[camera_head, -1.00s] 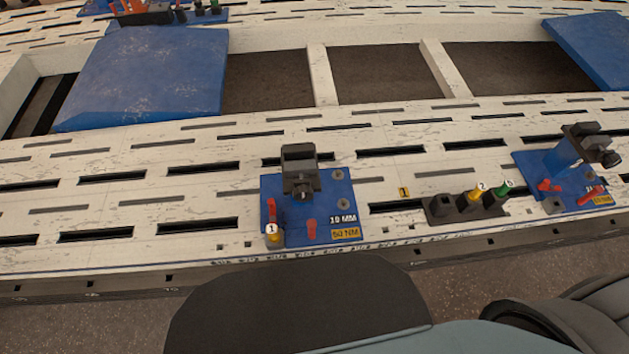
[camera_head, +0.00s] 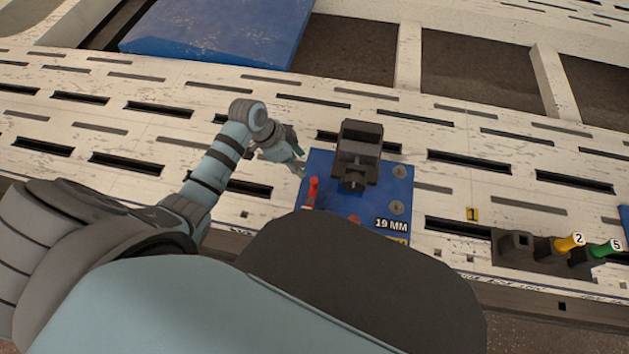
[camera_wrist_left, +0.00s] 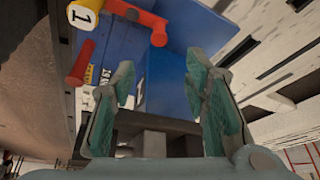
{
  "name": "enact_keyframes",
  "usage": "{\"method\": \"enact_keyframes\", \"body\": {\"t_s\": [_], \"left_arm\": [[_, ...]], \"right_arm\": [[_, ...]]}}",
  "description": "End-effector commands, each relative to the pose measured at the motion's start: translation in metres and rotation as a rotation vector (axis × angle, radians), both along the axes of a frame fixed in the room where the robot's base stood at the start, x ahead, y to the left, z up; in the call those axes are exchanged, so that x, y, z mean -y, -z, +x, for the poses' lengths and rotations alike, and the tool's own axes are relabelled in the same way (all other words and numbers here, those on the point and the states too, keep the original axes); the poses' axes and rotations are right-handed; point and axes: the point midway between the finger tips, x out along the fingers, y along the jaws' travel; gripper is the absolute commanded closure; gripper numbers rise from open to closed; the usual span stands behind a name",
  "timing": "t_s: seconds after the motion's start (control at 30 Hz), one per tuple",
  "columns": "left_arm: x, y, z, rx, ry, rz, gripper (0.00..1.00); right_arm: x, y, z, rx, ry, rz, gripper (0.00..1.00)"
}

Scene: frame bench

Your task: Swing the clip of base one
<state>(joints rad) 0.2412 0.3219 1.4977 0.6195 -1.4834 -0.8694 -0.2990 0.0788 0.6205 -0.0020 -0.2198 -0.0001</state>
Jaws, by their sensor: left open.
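Base one is a blue plate (camera_head: 378,206) marked 19 MM, with a black block (camera_head: 358,150) standing on it. A red clip (camera_head: 312,190) stands at its left edge; in the left wrist view red bars (camera_wrist_left: 140,20) show beside a white-and-yellow knob marked 1 (camera_wrist_left: 84,14). My left gripper (camera_head: 298,162) is just left of the plate's back-left part, behind the red clip. In the left wrist view its two teal-padded fingers (camera_wrist_left: 158,90) are apart with nothing held between them. The plate's front is hidden by my own body. My right gripper is not in view.
A black holder (camera_head: 515,258) with a yellow knob marked 2 (camera_head: 570,242) and a green knob marked 5 (camera_head: 605,248) is at right. A yellow tag 1 (camera_head: 472,214) lies nearby. The slotted white bench (camera_head: 130,130) is clear at left. A blue panel (camera_head: 215,35) lies behind.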

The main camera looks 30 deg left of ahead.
Motion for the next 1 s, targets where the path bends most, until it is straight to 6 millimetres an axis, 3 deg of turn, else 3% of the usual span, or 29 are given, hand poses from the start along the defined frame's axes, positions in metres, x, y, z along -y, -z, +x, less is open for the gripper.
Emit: {"method": "enact_keyframes", "body": {"t_s": [0.3,0.43,0.6,0.83,1.0], "left_arm": [[0.024,0.086,0.019,-0.006,-0.008,-0.001,0.59],[0.031,0.111,0.026,-0.006,-0.01,0.0,0.59],[0.036,0.122,0.03,-0.006,-0.011,0.002,0.59],[0.036,0.121,0.03,-0.005,-0.011,0.002,0.6],[0.036,0.121,0.03,-0.005,-0.011,0.002,0.87]], "right_arm": [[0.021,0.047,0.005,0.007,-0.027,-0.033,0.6],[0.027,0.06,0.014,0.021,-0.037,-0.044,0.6],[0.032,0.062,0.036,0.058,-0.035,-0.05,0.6],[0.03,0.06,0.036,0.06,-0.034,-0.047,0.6],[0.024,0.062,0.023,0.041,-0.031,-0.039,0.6]]}}
